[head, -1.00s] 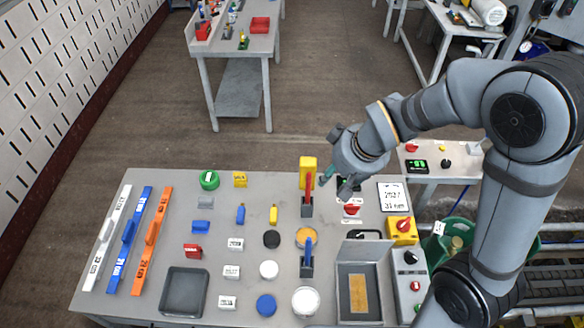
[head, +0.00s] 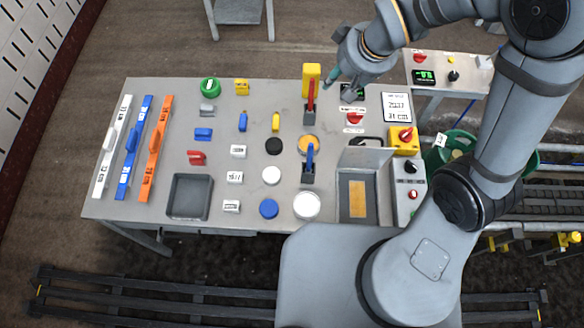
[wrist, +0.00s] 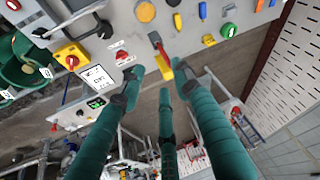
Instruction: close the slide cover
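No part is plainly marked as the slide cover. In the head view, a grey box (head: 343,203) at the table's front right stands open, with a tan plate (head: 358,199) inside. A light grey panel (head: 366,157) stands at the box's back edge; I cannot tell whether it slides. My gripper (head: 338,80) is over the table's far edge, right of a yellow block (head: 311,76) and well behind the box. In the wrist view my gripper (wrist: 158,85) has its teal fingers spread, with nothing held. The box is not clearly visible there.
White, blue and orange slider bars (head: 153,150) lie at the table's left. A red lever (head: 311,97) and a blue lever (head: 309,160) stand up mid-right. A yellow switch box (head: 404,140) and grey button box (head: 409,190) flank the box's right.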

